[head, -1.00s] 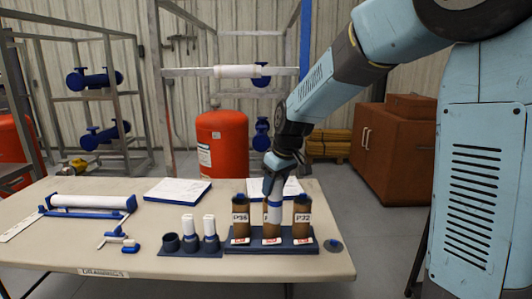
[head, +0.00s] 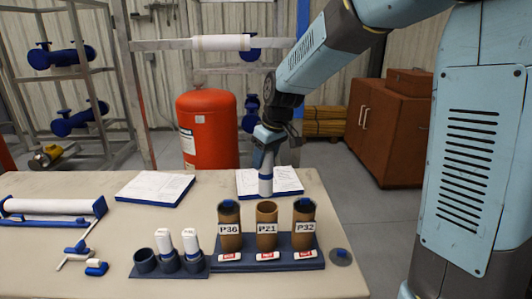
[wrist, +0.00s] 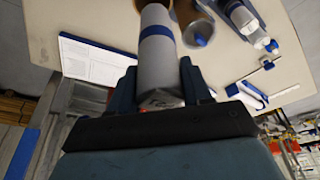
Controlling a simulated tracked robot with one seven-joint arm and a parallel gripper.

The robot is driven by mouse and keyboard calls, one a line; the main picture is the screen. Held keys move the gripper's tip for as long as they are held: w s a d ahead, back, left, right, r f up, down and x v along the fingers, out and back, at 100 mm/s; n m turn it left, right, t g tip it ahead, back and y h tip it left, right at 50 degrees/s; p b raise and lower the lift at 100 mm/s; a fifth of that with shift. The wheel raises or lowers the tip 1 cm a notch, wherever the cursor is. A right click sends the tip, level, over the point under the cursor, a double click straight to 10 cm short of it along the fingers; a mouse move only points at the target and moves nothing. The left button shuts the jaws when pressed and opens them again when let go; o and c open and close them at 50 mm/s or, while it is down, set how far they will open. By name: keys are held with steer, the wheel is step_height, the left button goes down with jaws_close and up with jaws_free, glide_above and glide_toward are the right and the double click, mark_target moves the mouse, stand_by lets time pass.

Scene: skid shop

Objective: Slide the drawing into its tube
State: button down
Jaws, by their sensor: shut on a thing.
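My gripper (head: 267,158) is shut on a white rolled drawing (head: 265,184), which hangs upright below it. The drawing, with its blue band, also shows between the fingers in the wrist view (wrist: 158,60). In the head view its lower end shows just above the rim of the middle brown tube, P21 (head: 266,214); whether it is over or behind the tube I cannot tell. P21's mouth looks open and empty. Tubes P36 (head: 229,214) and P32 (head: 304,213) stand on either side, with blue showing in their mouths. All stand in a dark blue rack (head: 318,262).
A blue-topped disc (head: 341,257) lies right. Clipboards with paper (head: 155,188) lie behind, and a blue roller stand (head: 60,222) is at left.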

mark_target(266, 173)
steer(key=shift+d+f, duration=0.1)
steer(key=shift+f, duration=6.1)
stand_by(1.8)
